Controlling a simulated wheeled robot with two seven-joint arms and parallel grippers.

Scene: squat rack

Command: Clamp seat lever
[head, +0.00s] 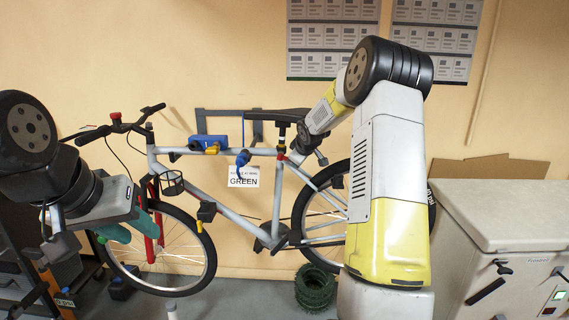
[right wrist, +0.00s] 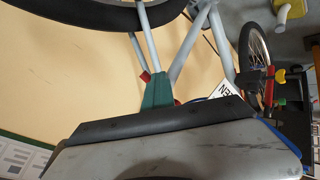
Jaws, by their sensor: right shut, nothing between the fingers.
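A bicycle with a pale grey frame (head: 232,215) stands against the wall, its black saddle (head: 265,114) on top. A small red part (head: 281,152), apparently the seat clamp lever, shows just below the saddle. A red part also shows in the right wrist view (right wrist: 145,76), close to the teal fingers. My right gripper (right wrist: 157,88) is shut, with nothing held, near the seat tube; whether it touches the red part cannot be told. In the head view my right arm partly hides this area. My left gripper (head: 118,233), with teal fingers, is beside the front wheel; its opening is unclear.
A blue clamp (head: 212,142) and wall bracket are at the top tube. A sign reading GREEN (head: 243,177) is on the wall behind the frame. A light cabinet (head: 510,215) stands right, a dark green coil (head: 315,287) lies on the floor, and a dark rack stands left.

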